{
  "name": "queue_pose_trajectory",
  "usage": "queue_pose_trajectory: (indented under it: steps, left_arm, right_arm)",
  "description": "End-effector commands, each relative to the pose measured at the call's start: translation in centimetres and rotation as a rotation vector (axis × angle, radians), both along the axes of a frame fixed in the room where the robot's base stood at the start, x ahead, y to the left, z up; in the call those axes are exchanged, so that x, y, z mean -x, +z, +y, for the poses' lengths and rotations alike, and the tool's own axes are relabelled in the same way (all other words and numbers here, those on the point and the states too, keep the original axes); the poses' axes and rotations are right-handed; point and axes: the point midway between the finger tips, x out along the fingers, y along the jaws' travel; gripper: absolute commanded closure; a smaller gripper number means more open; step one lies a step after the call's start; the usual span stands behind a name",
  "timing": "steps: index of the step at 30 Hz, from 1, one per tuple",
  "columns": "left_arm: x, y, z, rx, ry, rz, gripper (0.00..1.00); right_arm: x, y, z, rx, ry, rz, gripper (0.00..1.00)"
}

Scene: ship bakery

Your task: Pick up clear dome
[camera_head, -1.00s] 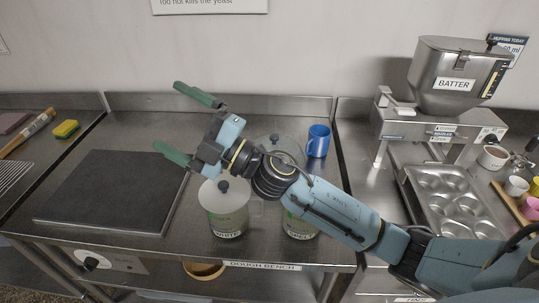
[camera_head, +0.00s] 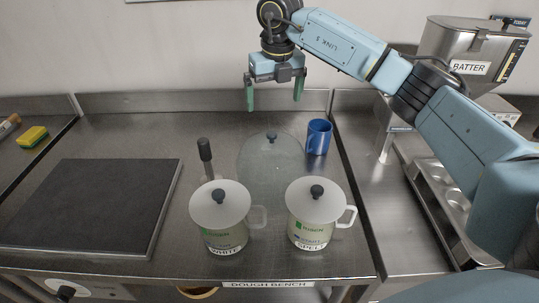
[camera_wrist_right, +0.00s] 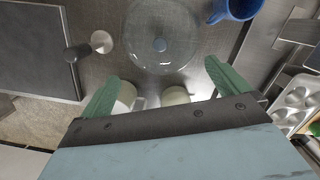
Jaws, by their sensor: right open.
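The clear dome (camera_head: 262,165) is a see-through round cover with a small dark knob on top. It sits on the steel bench behind the two lidded mugs, and it also shows in the right wrist view (camera_wrist_right: 150,50) with its knob near the middle. My right gripper (camera_head: 273,108) hangs above the dome with its green fingers pointing down, open and empty, one finger to either side of the knob as seen from the head. In the right wrist view its fingers (camera_wrist_right: 163,77) are wide apart. My left gripper is not in view.
A white-lidded WHITE mug (camera_head: 223,225) and SPELT mug (camera_head: 315,222) stand in front of the dome. A blue mug (camera_head: 318,137) is close by on the right, a dark-handled tool (camera_head: 205,158) on the left. A dark slab (camera_head: 90,205) lies further left; the batter machine (camera_head: 465,65) is right.

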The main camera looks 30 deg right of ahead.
Motion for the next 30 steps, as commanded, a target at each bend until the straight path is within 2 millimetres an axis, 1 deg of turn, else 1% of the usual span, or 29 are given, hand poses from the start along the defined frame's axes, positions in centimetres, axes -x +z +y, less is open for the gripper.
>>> queue_pose_trajectory:
  steps: [1,3,6,9,17,25,27,30]
  left_arm:
    - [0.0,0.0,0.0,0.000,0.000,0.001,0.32]
    - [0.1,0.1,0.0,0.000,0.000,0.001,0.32]
    - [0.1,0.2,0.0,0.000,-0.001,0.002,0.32]
    - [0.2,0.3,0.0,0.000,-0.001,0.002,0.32]
    - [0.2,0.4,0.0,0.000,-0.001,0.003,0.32]
    - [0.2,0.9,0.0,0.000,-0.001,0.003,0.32]
    - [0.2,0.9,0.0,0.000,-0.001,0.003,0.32]
    - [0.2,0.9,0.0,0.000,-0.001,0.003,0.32]
  right_arm:
    - [0.0,-1.0,-0.1,0.004,-0.002,0.008,0.00]
    - [-0.1,-2.4,-0.1,0.002,0.001,0.007,0.00]
    - [-0.4,-4.4,-0.1,0.001,0.001,0.008,0.00]
    - [-0.6,-6.0,-0.1,-0.001,0.002,0.006,0.00]
    - [-0.9,-8.0,-0.1,-0.002,0.003,0.004,0.00]
    - [-1.4,-11.8,-0.4,-0.002,0.003,0.004,0.00]
    - [-1.5,-12.3,-0.3,-0.002,0.005,0.003,0.00]
    - [-1.5,-12.5,-0.3,-0.002,0.005,0.002,0.00]
